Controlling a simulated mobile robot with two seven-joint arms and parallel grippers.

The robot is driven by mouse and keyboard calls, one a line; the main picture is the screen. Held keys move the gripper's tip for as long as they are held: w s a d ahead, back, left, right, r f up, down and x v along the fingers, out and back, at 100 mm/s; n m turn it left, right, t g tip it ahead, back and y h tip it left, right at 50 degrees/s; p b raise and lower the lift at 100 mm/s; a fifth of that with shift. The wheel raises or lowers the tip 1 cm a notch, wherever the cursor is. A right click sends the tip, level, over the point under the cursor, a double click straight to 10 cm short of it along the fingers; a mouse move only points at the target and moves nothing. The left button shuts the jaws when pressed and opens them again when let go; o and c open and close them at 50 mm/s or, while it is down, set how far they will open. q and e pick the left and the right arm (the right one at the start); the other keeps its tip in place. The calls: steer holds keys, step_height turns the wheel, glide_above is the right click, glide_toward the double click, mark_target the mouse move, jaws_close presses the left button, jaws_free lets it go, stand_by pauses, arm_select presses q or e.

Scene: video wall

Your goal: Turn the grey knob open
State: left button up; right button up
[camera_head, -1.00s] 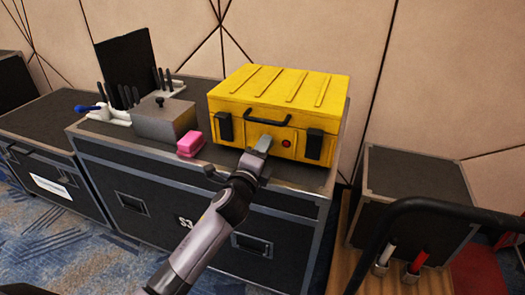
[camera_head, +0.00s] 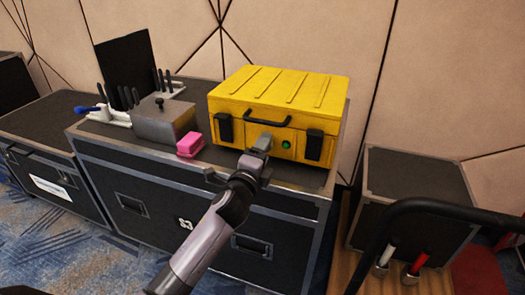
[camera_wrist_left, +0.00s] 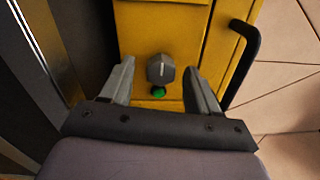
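The yellow case (camera_head: 278,90) stands on a black flight case. In the left wrist view, its front carries a grey knob (camera_wrist_left: 160,71) with a pale line mark along the wrist view's vertical. Beside the knob is a lit green light (camera_wrist_left: 158,92), also visible in the head view (camera_head: 286,144). My left gripper (camera_head: 262,145) is at the case front; in the wrist view its two fingers (camera_wrist_left: 160,80) are apart, one on each side of the knob, with gaps showing. My right gripper is not in view.
A black carry handle (camera_head: 267,120) and two black latches are on the case front. A pink block (camera_head: 190,144) and a grey box with a black knob (camera_head: 164,120) stand to the left. The flight case (camera_head: 150,180) below limits room under the gripper.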

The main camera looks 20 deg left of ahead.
arm_select(q)
steer(key=shift+s, duration=0.1)
steer(key=s, duration=0.7)
steer(key=shift+f+p, duration=0.15)
steer(key=shift+p, duration=0.3)
steer(key=shift+a, duration=0.1)
steer(key=s+f+n+g+h, duration=0.1)
steer(key=s+f+n+g, duration=0.3)
steer(key=s+f+n, duration=0.7)
steer(key=s+f+n+g+h, duration=0.1)
steer(key=s+f+n+g, duration=0.45)
steer(key=s, duration=0.85)
step_height(320, 180, up, 9)
steer(key=a+n+t+p, duration=0.1)
steer(key=p, duration=1.4)
steer(key=shift+s+a+r, duration=0.15)
steer(key=shift+s+a, duration=0.15)
steer(key=shift+a, duration=0.1)
steer(key=shift+t, duration=0.25)
